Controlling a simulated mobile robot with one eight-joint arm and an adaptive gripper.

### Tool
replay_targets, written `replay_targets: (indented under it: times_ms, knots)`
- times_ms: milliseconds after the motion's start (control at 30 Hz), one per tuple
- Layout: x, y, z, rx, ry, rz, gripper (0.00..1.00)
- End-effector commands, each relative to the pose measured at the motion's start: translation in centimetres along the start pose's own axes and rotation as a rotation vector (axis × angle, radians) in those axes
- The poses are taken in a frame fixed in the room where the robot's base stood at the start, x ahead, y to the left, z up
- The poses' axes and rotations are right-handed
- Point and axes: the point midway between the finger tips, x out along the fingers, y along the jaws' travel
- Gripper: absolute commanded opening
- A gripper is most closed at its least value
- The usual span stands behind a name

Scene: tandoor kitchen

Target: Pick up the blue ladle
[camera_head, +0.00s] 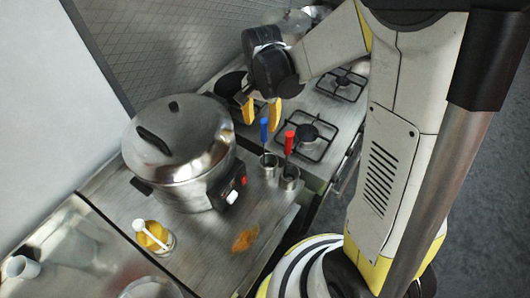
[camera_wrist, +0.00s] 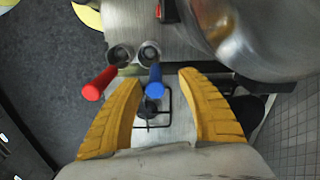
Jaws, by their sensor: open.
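The blue ladle (camera_head: 264,131) stands upright beside the cooker, its blue handle up and its metal end in a small steel cup (camera_head: 269,165). In the wrist view its blue handle (camera_wrist: 155,82) shows between the two yellow fingers, nearer the picture's middle than either finger. My gripper (camera_head: 261,112) is open and empty, its yellow fingers pointing down, above and slightly left of the blue handle in the head view. In the wrist view my gripper (camera_wrist: 155,105) has its fingers wide apart. I cannot tell whether the handle is at fingertip depth.
A red-handled ladle (camera_head: 289,143) stands in a second cup (camera_head: 289,178) close by on the right. A large steel cooker (camera_head: 180,150) is on the left. A gas burner (camera_head: 308,133) lies behind. A jar (camera_head: 155,238) stands in front.

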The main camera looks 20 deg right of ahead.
Motion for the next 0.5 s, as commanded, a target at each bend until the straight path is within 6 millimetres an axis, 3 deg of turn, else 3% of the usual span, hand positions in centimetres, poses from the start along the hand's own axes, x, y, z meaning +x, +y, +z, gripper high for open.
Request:
replay_targets:
  times_ms: [500]
  knots:
    - [5.8, 0.8, 0.0, -0.002, 0.001, -0.001, 0.47]
